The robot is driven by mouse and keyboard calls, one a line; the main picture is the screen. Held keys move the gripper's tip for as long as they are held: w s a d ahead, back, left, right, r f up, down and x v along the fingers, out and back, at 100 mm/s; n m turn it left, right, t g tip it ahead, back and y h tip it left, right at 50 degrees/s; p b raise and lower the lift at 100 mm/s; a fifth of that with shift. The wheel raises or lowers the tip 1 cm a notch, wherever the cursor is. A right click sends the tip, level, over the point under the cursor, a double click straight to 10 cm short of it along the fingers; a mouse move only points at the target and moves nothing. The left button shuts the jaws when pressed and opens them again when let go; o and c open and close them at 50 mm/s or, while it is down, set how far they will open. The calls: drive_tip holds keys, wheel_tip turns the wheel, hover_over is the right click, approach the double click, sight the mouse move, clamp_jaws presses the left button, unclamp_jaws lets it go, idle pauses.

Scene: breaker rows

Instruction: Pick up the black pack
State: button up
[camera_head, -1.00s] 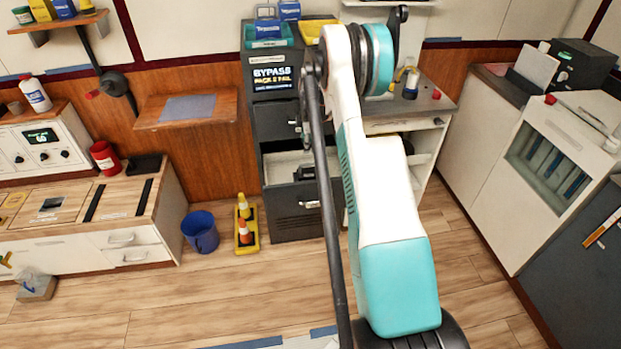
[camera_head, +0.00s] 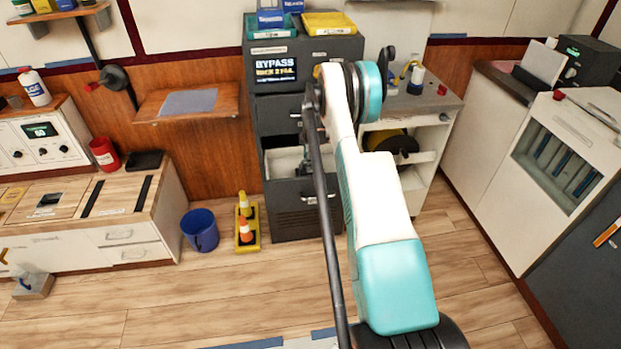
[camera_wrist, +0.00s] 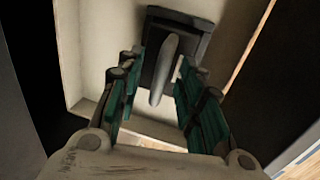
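The black pack (camera_wrist: 150,52) lies in the pale-lined drawer in the wrist view, with a grey raised bar like a handle (camera_wrist: 164,70) on it. My gripper (camera_wrist: 157,74) is open, its green-padded fingers on either side of the bar. I cannot tell whether either finger touches it. In the head view the open drawer (camera_head: 289,199) is in the dark cabinet (camera_head: 259,109). My arm covers its right part, and the pack cannot be made out there.
The drawer's pale walls (camera_wrist: 88,50) stand close around my gripper. A blue bucket (camera_head: 200,232) and a yellow stand with small cones (camera_head: 247,243) are on the floor left of the cabinet. A white shelf unit (camera_head: 425,158) stands to its right.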

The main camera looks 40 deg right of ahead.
drive_tip(key=shift+w+f, duration=0.1)
drive_tip(key=shift+f, duration=0.45)
clamp_jaws()
drive_tip(key=shift+d+r, duration=0.1)
drive_tip(key=shift+r, duration=0.1)
wheel_tip(320, 180, up, 24)
drive_tip(key=p, duration=0.8)
drive_tip(key=shift+r, duration=0.15)
idle(0.5)
